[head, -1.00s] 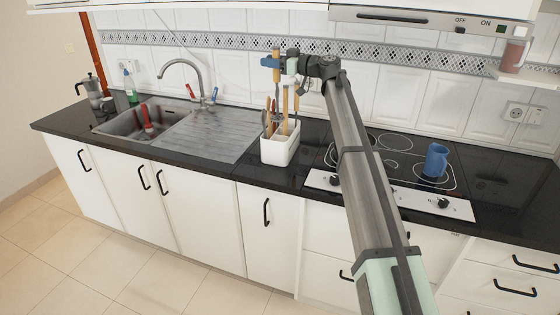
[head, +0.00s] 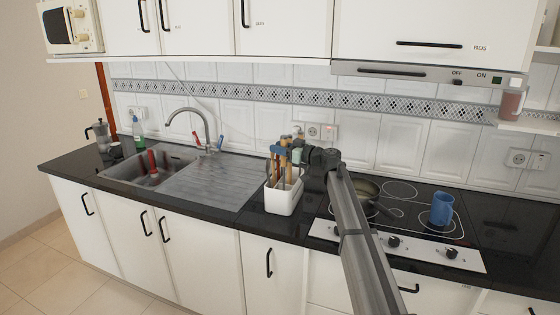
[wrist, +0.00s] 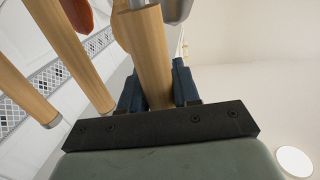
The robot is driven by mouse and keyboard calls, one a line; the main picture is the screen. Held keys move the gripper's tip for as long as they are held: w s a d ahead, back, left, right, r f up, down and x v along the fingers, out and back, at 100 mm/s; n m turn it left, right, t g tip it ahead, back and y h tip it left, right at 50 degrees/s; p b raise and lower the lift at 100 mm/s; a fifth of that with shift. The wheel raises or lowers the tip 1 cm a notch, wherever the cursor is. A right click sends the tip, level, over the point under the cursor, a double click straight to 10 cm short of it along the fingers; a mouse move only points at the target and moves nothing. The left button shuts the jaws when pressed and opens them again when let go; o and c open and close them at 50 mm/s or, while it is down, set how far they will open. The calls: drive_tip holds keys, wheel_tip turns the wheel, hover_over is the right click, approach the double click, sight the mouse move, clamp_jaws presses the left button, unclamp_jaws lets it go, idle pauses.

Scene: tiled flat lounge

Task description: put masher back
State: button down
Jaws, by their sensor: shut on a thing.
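The masher shows as a wooden handle (wrist: 150,55) between the blue fingers of my gripper (wrist: 157,88) in the wrist view. In the head view my gripper (head: 284,151) is at the tops of the utensils, right over the white utensil holder (head: 283,200). It is shut on the masher's handle. The masher's head is hidden among the other utensils, so I cannot tell how deep it sits in the holder.
Other wooden handles (wrist: 85,60) stand close beside my gripper. A pan (head: 366,190) and a blue mug (head: 442,209) are on the hob to the right. The sink (head: 150,168) is to the left, with its drainer (head: 205,183) clear.

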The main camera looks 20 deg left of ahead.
drive_tip(key=shift+f, duration=2.4)
drive_tip(key=c, duration=0.8)
unclamp_jaws()
drive_tip(key=shift+d, duration=0.25)
drive_tip(key=s+d, duration=0.2)
drive_tip(key=d, duration=0.9)
drive_tip(key=shift+s+d, duration=0.15)
drive_tip(key=shift+s, duration=0.05)
